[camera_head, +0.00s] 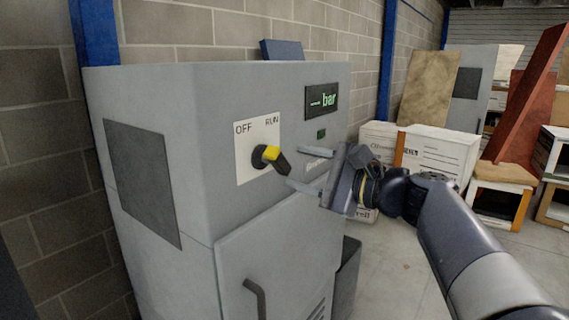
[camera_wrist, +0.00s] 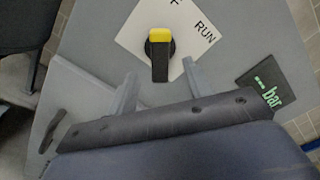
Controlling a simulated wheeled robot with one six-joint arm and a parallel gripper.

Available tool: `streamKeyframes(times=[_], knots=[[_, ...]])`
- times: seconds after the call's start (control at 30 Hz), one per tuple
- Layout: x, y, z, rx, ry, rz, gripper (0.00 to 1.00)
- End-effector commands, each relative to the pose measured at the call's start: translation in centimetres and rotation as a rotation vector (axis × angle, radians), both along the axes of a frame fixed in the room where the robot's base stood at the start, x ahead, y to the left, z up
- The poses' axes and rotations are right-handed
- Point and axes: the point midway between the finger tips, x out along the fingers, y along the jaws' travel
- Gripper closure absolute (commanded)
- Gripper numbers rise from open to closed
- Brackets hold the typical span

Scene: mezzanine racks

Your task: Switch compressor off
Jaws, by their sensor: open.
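The compressor (camera_head: 160,90) is a grey cabinet with a white plate (camera_head: 244,170) marked OFF at left and RUN at right. On the plate is a black rotary knob (camera_head: 257,157) with a yellow end, also in the wrist view (camera_wrist: 160,62). Its yellow end appears turned toward the upper left, the OFF side. My gripper (camera_head: 294,167) is open and empty in front of the knob. In the wrist view the fingers (camera_wrist: 159,72) lie either side of the knob's black end and appear apart from it.
A dark display (camera_head: 321,98) right of the plate reads dashes and "bar" in green. A door handle (camera_head: 257,298) sticks out below. Boxes (camera_head: 440,154) stand on the floor behind my arm, and a brick wall (camera_head: 170,25) is behind the cabinet.

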Motion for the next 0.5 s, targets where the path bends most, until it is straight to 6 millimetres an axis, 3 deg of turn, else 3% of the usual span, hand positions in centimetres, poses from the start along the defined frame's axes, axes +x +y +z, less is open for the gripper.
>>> streamKeyframes(times=[0.2,0.5], knots=[[-1.7,-2.2,0.0,0.0,-0.001,-0.001,0.51],[-2.2,-2.8,0.0,-0.001,-0.001,0.001,0.51]])
